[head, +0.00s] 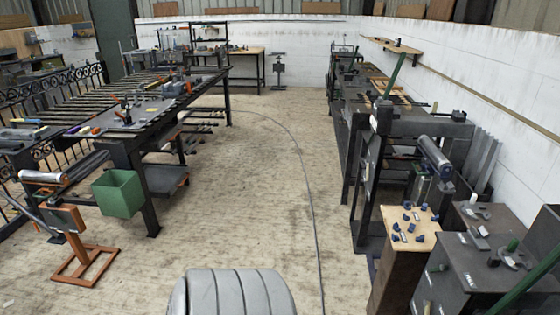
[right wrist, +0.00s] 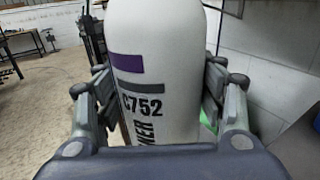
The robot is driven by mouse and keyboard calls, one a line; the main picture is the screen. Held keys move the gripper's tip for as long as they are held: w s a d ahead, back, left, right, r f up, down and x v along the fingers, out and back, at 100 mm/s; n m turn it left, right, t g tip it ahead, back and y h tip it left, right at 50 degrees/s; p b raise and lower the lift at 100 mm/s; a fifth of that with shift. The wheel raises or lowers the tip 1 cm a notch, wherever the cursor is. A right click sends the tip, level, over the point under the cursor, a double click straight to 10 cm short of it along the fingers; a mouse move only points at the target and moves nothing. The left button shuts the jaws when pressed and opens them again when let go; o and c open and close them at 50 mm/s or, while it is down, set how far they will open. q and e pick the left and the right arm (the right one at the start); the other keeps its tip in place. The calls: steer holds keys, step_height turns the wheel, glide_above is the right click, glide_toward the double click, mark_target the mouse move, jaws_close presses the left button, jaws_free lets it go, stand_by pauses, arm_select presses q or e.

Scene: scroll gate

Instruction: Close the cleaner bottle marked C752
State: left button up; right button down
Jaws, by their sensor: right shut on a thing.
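The cleaner bottle (right wrist: 155,60) is white, with a purple bar, a grey bar and black lettering that reads C752. It fills the middle of the right wrist view and looks upright. My right gripper (right wrist: 158,98) is shut on it, one finger on each side of its body. The bottle's top is cut off by the upper edge, so its neck and any cap are out of sight. Its base is hidden behind my gripper. Neither the bottle nor my grippers can be made out in the head view, and my left gripper is in no view.
A long workbench with tools (head: 125,110) stands left, with a green bin (head: 118,193) on its near side. Dark benches, a small wooden-topped stand (head: 408,240) and a dark cabinet (head: 455,262) line the right. The floor (head: 250,180) between is open, crossed by a thin cable.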

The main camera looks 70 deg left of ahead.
steer(key=w+d+r+m+t+h, duration=0.2)
steer(key=d+m+t+h, duration=0.2)
steer(key=d+m+h, duration=0.4)
steer(key=d+h, duration=0.3)
steer(key=d, duration=0.3)
steer(key=shift+h, duration=0.3)
